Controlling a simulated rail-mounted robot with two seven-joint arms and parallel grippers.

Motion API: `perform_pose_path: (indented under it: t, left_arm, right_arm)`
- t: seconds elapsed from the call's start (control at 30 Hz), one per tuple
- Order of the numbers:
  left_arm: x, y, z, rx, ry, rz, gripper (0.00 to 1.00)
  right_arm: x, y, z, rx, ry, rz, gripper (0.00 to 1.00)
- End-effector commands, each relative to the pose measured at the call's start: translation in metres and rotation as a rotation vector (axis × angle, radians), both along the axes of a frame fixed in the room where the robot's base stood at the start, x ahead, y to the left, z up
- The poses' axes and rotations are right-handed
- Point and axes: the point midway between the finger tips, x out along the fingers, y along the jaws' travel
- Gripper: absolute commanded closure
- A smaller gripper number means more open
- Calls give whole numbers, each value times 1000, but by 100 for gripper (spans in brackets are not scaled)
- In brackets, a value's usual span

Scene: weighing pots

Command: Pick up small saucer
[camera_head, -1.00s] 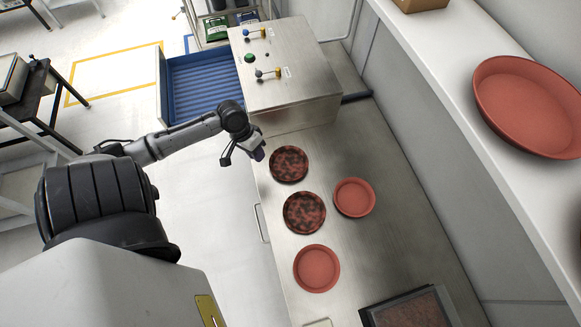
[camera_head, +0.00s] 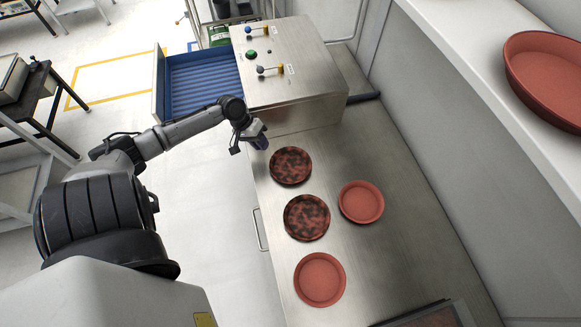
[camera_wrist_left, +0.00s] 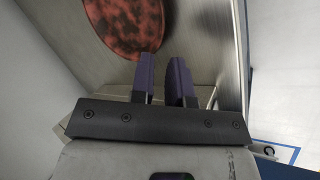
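Four shallow saucers lie on the steel table. Two are dark mottled red: the far mottled saucer (camera_head: 290,165) and a nearer mottled saucer (camera_head: 306,217). Two are plain terracotta: the right plain saucer (camera_head: 361,202) and the front plain saucer (camera_head: 320,279). I cannot tell which is the small one. My left gripper (camera_head: 262,144) is at the table's left edge, just left of the far mottled saucer and apart from it. In the left wrist view its purple fingers (camera_wrist_left: 165,78) have an empty gap between them, with a mottled saucer (camera_wrist_left: 126,22) beyond. My right gripper is not visible.
A steel box with knobs (camera_head: 290,85) stands at the table's far end, beside an open blue drawer (camera_head: 203,86). A white shelf (camera_head: 480,85) on the right bears a large terracotta saucer (camera_head: 548,75). A dark-framed tray (camera_head: 432,317) is at the front edge. The table's right side is clear.

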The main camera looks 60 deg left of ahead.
Motion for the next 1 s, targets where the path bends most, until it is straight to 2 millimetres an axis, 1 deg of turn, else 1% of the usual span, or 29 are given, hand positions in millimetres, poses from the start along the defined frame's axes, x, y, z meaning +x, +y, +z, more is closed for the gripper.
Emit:
perform_pose_path:
  t: [0.17, 0.23, 0.5, 0.6, 0.73, 0.97, 1.0]
  left_arm:
    - [2, -3, -7, 0, 0, 1, 84]
    - [4, -6, -12, -1, 0, 1, 84]
    - [16, -22, -45, -1, -1, 0, 84]
    - [19, -25, -53, 1, 1, 0, 84]
    - [21, -28, -58, 1, 1, 0, 84]
    - [21, -28, -59, 1, 1, 0, 84]
    - [21, -28, -58, 2, 1, 0, 86]
  right_arm:
    - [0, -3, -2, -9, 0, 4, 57]
    - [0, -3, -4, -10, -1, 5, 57]
    - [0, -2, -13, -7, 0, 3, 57]
    - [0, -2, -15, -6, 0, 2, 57]
    - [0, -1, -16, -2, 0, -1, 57]
    - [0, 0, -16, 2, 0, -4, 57]
    - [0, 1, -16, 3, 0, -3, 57]
